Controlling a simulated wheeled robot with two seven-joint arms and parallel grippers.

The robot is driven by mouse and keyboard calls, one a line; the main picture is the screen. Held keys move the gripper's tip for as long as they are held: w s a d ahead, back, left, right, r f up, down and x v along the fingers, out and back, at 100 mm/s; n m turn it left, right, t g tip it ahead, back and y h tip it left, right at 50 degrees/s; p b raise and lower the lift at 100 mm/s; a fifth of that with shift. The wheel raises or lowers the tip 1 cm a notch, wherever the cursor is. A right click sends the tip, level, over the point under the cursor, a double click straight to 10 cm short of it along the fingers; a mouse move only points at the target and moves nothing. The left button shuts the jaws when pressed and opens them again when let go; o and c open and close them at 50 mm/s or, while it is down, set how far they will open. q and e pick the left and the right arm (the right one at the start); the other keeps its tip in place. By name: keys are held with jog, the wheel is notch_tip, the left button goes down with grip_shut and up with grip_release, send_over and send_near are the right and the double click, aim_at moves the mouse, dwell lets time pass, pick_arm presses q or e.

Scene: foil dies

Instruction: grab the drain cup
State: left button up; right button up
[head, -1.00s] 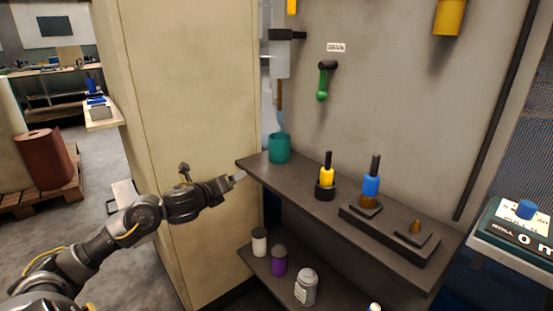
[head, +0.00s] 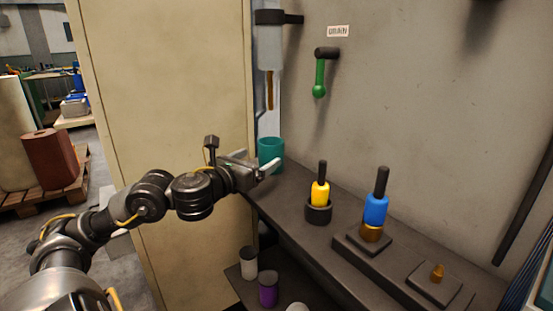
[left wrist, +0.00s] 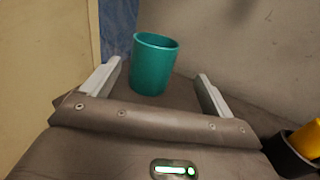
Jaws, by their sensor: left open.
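The drain cup is a teal, open-topped cup (head: 271,152) that stands upright at the far left end of the upper shelf. It also shows in the left wrist view (left wrist: 153,66), ahead of the fingers and between their lines. My left gripper (head: 265,164) is open and empty, just in front of the cup. In the left wrist view, the two fingers of my left gripper (left wrist: 160,88) are spread wide. The cup looks close to the fingertips, and I cannot tell whether they touch. My right gripper is not in view.
Above the cup hangs a clear cylinder with a brown stem (head: 270,90). A green-handled lever (head: 319,78) is on the wall. A yellow-handled tool (head: 320,192) and a blue-handled tool (head: 376,208) stand on the shelf (head: 290,195). A cream cabinet (head: 170,90) stands at left.

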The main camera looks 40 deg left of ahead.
aim_at(265, 154)
pick_arm(q)
jog(key=shift+w+a, duration=0.25)
jog(key=w, duration=0.3)
jog(key=shift+a, duration=0.3)
jog(key=shift+w+f, duration=0.1)
jog(key=shift+w, duration=0.65)
jog(key=shift+w+f, duration=0.1)
jog(key=shift+w, duration=0.15)
jog(key=w, duration=0.2)
jog(key=w+a, duration=0.1)
jog(key=shift+w+f+b, duration=0.25)
jog(key=shift+w+b, duration=0.1)
jog(key=shift+w, duration=0.45)
jog(key=c, duration=1.1)
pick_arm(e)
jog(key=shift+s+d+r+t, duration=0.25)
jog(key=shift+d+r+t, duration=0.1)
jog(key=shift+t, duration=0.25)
pick_arm(q)
jog(key=shift+r, duration=0.1)
